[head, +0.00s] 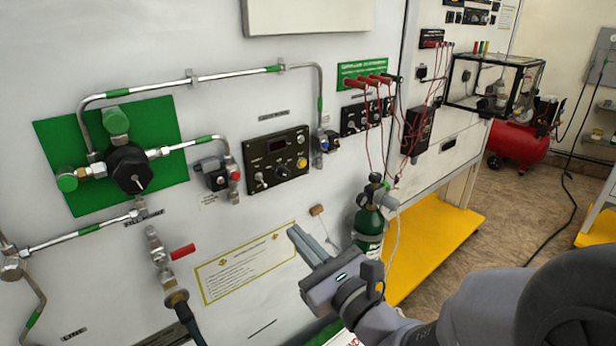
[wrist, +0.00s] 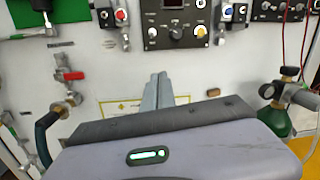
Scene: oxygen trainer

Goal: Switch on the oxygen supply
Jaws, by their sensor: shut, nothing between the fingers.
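My gripper (head: 294,232) is shut and empty, in front of the white wall panel and below the black control box. In the wrist view its fingers (wrist: 158,78) point up toward that box, apart from it. The black control box (head: 275,158) has a dark display, small switches and a yellow button (head: 301,163); it also shows in the wrist view (wrist: 176,14). A black regulator knob (head: 130,168) sits on a green plate (head: 60,138) with pipes. A valve with a red lever (head: 182,252) is below it. A green cylinder (head: 369,222) stands right of my gripper.
A blue-and-black switch box (head: 325,141) and a box with a red button (head: 216,175) flank the control box. Red cables (head: 384,135) hang at the right. A yellow platform (head: 440,240) and red compressor (head: 515,145) lie beyond. A label sheet (head: 240,265) is on the wall.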

